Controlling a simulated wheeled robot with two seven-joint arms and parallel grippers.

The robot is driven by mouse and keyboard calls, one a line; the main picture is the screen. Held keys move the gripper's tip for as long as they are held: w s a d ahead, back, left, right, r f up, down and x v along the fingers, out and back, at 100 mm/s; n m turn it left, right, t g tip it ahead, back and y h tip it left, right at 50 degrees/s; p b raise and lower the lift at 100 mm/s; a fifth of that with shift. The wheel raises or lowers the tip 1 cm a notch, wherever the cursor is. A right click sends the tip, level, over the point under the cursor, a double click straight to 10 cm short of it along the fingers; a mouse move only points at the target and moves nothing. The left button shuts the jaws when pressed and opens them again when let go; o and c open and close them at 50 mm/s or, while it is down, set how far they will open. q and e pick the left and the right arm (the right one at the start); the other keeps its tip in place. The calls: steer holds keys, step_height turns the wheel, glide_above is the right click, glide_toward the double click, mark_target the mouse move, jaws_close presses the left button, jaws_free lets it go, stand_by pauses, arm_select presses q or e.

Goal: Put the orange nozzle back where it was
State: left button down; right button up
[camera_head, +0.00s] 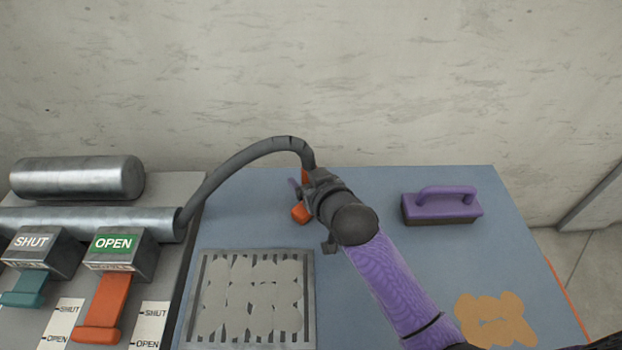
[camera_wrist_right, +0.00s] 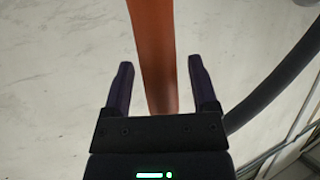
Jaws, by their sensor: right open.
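The orange nozzle (camera_head: 300,213) is at the end of the dark hose (camera_head: 250,150), above the blue table, largely hidden behind my right gripper in the head view. In the right wrist view the orange nozzle (camera_wrist_right: 153,50) runs between the two fingers, with a gap on each side. My right gripper (camera_head: 306,190) is open around it; its fingers also show in the wrist view (camera_wrist_right: 160,85). My left gripper is not in view.
A teal lever (camera_head: 22,290) and an orange lever (camera_head: 103,310) sit at the left below metal pipes (camera_head: 78,177). A grey slotted plate (camera_head: 308,300) lies on the blue table (camera_head: 380,190). A purple-handled block (camera_head: 441,205) and tan patch (camera_head: 490,315) are at right.

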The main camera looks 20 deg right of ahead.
steer(key=shift+s+r, duration=0.15)
steer(key=shift+r, duration=0.1)
steer(key=p+v, duration=0.4)
steer(key=v, duration=0.7)
steer(key=shift+s, duration=0.3)
